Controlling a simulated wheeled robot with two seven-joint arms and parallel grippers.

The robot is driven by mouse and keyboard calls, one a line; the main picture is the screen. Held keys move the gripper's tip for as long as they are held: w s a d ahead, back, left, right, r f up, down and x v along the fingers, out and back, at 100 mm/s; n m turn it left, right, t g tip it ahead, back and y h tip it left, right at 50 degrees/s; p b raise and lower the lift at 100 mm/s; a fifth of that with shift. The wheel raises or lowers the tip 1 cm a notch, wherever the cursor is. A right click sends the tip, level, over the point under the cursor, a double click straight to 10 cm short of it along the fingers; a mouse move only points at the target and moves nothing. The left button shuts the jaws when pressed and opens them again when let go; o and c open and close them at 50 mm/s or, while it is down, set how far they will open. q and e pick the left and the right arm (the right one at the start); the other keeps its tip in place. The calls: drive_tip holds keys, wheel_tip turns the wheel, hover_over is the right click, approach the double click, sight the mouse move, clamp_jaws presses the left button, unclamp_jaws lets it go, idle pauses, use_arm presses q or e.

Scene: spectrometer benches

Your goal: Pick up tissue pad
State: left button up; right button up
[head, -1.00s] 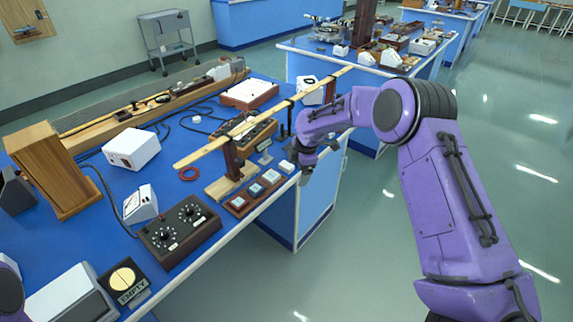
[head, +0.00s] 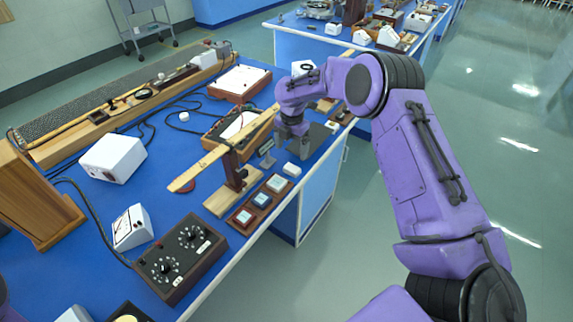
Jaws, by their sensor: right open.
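A small white block (head: 292,169), which looks like the tissue pad, lies on the blue bench top near its right edge. My right gripper (head: 298,152) hangs just beyond and above it, pointing down, with open jaws. No thing shows between its fingers, and the fingertips are small and partly unclear. I see a gap in the picture between the gripper and the white block. My left gripper is out of the picture.
A red-brown tray (head: 242,217) with several small square pieces lies nearer along the edge. A wooden beam (head: 205,164) on a stand (head: 233,180) runs close left of my gripper. Open floor lies right.

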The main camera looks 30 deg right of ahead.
sight(292, 168)
drive_tip(key=f+p, duration=0.1)
drive_tip(key=f, duration=0.1)
drive_tip(key=f+p, duration=0.1)
drive_tip(key=f, duration=0.2)
drive_tip(key=f+p, duration=0.1)
drive_tip(key=f, duration=0.2)
drive_tip(key=shift+s, duration=0.35)
drive_tip(key=c, duration=1.1)
